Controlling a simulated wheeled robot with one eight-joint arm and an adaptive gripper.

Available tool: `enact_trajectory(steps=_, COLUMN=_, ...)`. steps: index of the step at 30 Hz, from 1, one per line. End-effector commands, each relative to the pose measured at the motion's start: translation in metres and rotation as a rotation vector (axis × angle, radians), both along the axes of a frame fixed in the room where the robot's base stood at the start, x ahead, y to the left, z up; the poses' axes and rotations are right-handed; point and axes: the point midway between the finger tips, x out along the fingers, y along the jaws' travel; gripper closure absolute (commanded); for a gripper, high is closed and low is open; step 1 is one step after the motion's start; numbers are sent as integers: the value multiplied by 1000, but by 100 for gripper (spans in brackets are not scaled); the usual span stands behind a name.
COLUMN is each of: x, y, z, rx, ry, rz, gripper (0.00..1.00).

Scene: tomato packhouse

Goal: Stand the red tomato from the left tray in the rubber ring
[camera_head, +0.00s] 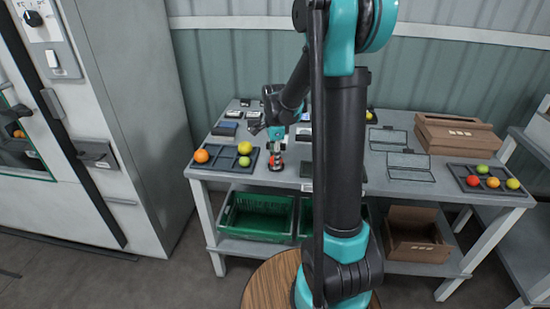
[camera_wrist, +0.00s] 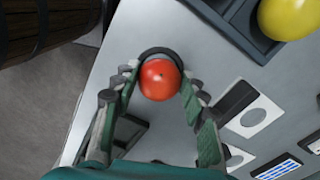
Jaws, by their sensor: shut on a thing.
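The red tomato (camera_wrist: 159,82) sits between the two green fingers of my gripper (camera_wrist: 160,92) in the wrist view. My gripper is shut on it. The black rubber ring (camera_wrist: 160,51) shows as a dark arc just beyond the tomato; the tomato hides the rest. I cannot tell whether the tomato touches the ring or is held above it. In the head view my gripper (camera_head: 276,150) is low over the table, right of the left tray (camera_head: 222,162). That tray holds an orange tomato (camera_head: 201,156) and yellow-green ones (camera_head: 245,148).
The table (camera_head: 345,158) also bears small devices at the back left, a right tray (camera_head: 462,172) with several tomatoes, and a brown carton (camera_head: 455,137). A green crate (camera_head: 258,215) stands on the shelf below. A grey cabinet (camera_head: 125,110) stands at the left.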

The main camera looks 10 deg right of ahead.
Motion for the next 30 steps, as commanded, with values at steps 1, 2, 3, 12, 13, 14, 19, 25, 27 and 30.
enact_trajectory(steps=1, x=0, y=0, z=-1, rx=0, ry=0, rz=0, gripper=71)
enact_trajectory(steps=2, x=0, y=0, z=-1, rx=0, ry=0, rz=0, gripper=71)
enact_trajectory(steps=3, x=0, y=0, z=-2, rx=0, ry=0, rz=0, gripper=71)
enact_trajectory(steps=12, x=0, y=0, z=-6, rx=0, ry=0, rz=0, gripper=71)
enact_trajectory(steps=13, x=0, y=0, z=-6, rx=0, ry=0, rz=0, gripper=71)
enact_trajectory(steps=14, x=0, y=0, z=-6, rx=0, ry=0, rz=0, gripper=71)
enact_trajectory(steps=19, x=0, y=0, z=-6, rx=0, ry=0, rz=0, gripper=39)
enact_trajectory(steps=25, x=0, y=0, z=-6, rx=0, ry=0, rz=0, gripper=33)
enact_trajectory(steps=27, x=0, y=0, z=-6, rx=0, ry=0, rz=0, gripper=34)
enact_trajectory(steps=30, x=0, y=0, z=-6, rx=0, ry=0, rz=0, gripper=47)
